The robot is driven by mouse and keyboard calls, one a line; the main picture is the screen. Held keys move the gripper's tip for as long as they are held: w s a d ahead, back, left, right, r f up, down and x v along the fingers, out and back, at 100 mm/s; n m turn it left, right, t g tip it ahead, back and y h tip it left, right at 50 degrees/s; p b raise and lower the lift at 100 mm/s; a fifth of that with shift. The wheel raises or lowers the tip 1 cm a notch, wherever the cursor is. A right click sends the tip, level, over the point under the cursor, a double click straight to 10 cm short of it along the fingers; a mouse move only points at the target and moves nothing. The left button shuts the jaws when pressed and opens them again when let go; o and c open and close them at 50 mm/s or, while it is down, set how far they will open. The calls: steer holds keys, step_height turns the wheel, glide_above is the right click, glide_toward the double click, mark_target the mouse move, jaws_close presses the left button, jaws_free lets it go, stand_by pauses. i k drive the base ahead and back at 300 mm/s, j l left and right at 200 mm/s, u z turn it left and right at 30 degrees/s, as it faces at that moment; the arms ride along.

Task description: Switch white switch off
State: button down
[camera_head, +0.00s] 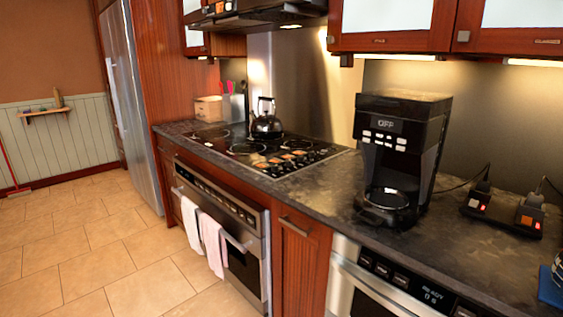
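A black power strip (497,219) lies on the counter at the right, behind and to the right of the coffee maker. The right unit (530,213) shows an orange patch and small red spots. The details are too small to tell for certain which part is the white switch or its position. My gripper is not in view.
A black coffee maker (398,150) with "OFF" on its display stands left of the strip. A blue object (552,284) sits at the right edge. The microwave drawer (385,283) shows "READY". Upper cabinets (440,40) overhang the counter. Tiled floor (100,265) is open at left.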

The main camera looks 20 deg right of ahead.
mark_target(473, 203)
steer(key=i+j+z, duration=0.1)
steer(key=j+z, duration=0.75)
steer(key=l, duration=0.1)
